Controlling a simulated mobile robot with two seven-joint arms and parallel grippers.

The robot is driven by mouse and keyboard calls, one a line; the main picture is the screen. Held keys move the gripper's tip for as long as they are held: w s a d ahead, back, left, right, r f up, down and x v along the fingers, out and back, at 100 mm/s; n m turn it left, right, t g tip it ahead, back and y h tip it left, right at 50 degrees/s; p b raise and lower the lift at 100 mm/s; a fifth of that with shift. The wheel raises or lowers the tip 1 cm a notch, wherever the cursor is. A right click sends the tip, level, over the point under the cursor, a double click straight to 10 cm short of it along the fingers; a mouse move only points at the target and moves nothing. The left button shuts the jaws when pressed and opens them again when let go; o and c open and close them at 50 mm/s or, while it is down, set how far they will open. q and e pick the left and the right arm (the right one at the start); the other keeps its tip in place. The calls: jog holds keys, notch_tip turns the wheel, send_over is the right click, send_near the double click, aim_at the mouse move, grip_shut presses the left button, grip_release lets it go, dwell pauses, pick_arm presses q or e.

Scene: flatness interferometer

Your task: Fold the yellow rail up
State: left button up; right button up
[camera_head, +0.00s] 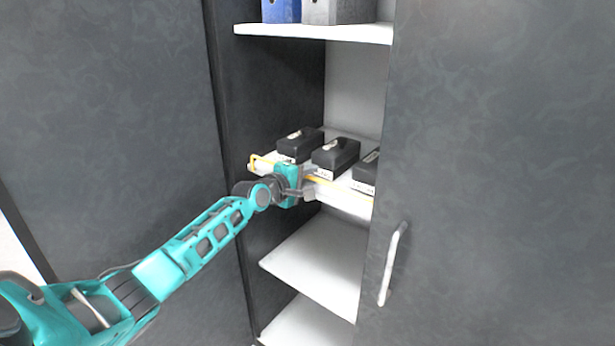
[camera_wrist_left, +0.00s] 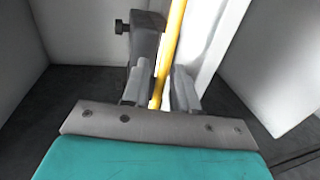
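The yellow rail (camera_head: 262,160) runs along the front edge of the middle shelf (camera_head: 345,203), with a bent end at the left. Part of it is hidden behind my left gripper. My left gripper (camera_head: 309,184) is at the rail, in front of the shelf. In the left wrist view the rail (camera_wrist_left: 172,50) passes between the two fingers of the gripper (camera_wrist_left: 163,90). A light gap shows between the rail and the right finger, so the fingers look open around it. My right gripper is not in view.
Several black cases (camera_head: 335,154) stand on the shelf just behind the rail. A dark cabinet door with a pale handle (camera_head: 392,264) covers the right side. Lower white shelves (camera_head: 318,262) are empty where seen. Blue and grey binders (camera_head: 282,10) stand on the upper shelf.

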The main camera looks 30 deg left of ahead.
pick_arm(q)
jog(key=shift+s+r+p, duration=0.1)
jog(key=shift+s+p, duration=0.25)
jog(key=shift+s, duration=0.25)
jog(key=p+v, duration=0.2)
jog(key=v, duration=0.9)
jog(key=shift+s+a, duration=0.15)
jog(key=shift+s, duration=0.2)
jog(key=s+d+f+m+g, duration=0.3)
jog(key=s+d+f+m, duration=0.8)
jog(key=f, duration=0.5)
jog(key=s+d+f+m+g+h, duration=0.1)
jog(key=s+d+f+m, duration=0.4)
jog(key=s+d+m, duration=0.3)
jog(key=s+d, duration=0.3)
jog(key=d, duration=0.1)
jog(key=shift+m+g, duration=0.4)
